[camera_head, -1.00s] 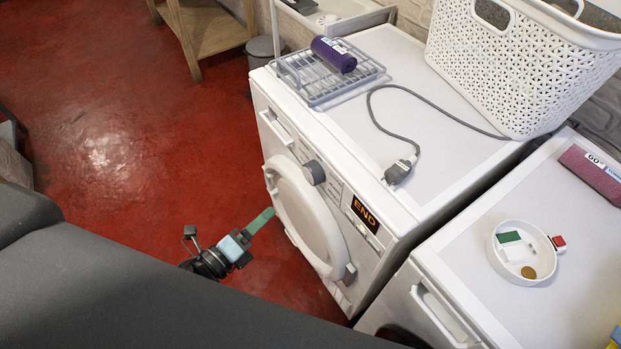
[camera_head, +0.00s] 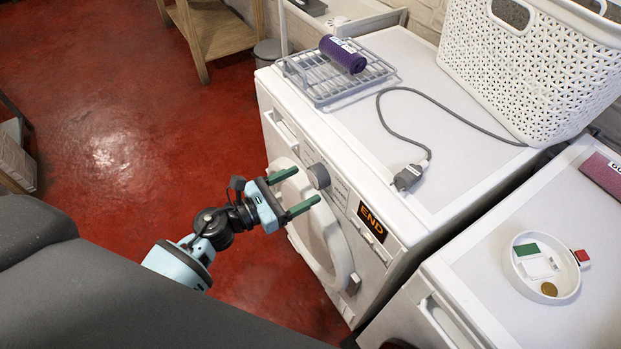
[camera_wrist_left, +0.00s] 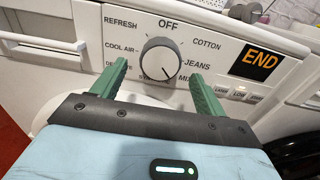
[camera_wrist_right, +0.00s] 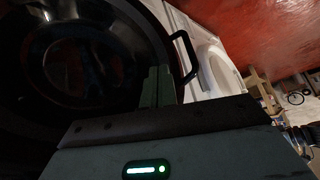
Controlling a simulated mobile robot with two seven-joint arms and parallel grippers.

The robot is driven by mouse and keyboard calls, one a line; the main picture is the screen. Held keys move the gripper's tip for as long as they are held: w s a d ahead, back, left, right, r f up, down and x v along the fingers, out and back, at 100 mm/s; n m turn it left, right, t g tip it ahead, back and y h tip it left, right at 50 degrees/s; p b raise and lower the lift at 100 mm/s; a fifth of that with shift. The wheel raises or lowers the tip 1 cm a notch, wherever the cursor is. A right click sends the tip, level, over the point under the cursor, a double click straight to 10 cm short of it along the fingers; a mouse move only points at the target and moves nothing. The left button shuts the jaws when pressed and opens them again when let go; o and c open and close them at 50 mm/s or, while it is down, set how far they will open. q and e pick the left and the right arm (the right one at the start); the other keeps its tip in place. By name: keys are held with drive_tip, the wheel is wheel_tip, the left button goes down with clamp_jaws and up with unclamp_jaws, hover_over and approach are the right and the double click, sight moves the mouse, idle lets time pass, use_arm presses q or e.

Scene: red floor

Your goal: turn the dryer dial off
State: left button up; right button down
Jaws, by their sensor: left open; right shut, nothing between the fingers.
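The dryer dial (camera_wrist_left: 160,58) is a grey round knob on the white dryer's panel, with OFF printed above it. Its pointer mark appears to face down and right, near MIX. In the head view the dial (camera_head: 320,176) sits on the front of the dryer (camera_head: 430,130), beside an orange END display (camera_head: 372,222). My left gripper (camera_head: 307,187) is open in front of the panel, and in the left wrist view its green fingers (camera_wrist_left: 158,75) stand on both sides of the dial's lower part; contact cannot be told. My right gripper (camera_wrist_right: 157,75) is shut and empty.
The dryer's round white door (camera_head: 345,265) is below the dial. A dark round door with a handle (camera_wrist_right: 183,55) is near my right gripper. Red floor (camera_head: 130,110) is open leftward.

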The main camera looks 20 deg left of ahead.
sight(313, 181)
use_arm(q)
drive_tip(key=shift+x, duration=1.2)
drive_tip(key=shift+w+d, duration=0.35)
drive_tip(key=shift+w, duration=0.15)
use_arm(e)
drive_tip(key=shift+s, duration=0.4)
use_arm(q)
drive_tip(key=c, duration=1)
drive_tip(key=shift+o, duration=0.2)
use_arm(e)
drive_tip(key=shift+w+r, duration=0.15)
drive_tip(key=shift+w, duration=0.05)
